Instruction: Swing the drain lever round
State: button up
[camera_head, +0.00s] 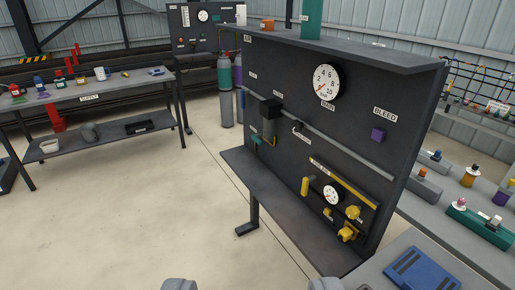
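The dark upright panel (300,75) with the air fittings stands right of centre. A dark filter-like unit (269,118) is on its pipe, with a small yellow part (271,142) below it. A small teal handle (256,138) is just left of that unit. A yellow handle (305,186) stands by the lower gauge, with more yellow fittings (348,232) to its lower right. The small labels are too blurred to tell which is the drain lever. My gripper (252,286) shows only as two grey fingertips at the bottom edge, wide apart, empty and away from the panel.
A ledge (275,215) juts from the panel's foot. A bench with a blue tray (425,275) is at the lower right. A supply table (95,90) with several items stands at the left, gas cylinders (225,90) behind. The floor (150,200) left of the panel is clear.

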aim_at(255, 137)
jog(key=u, duration=0.4)
jog(key=i, duration=0.9)
jog(key=u, duration=0.5)
jog(key=i, duration=1.3)
jog(key=z, duration=0.3)
jog(key=i, duration=0.75)
jog(key=z, duration=0.35)
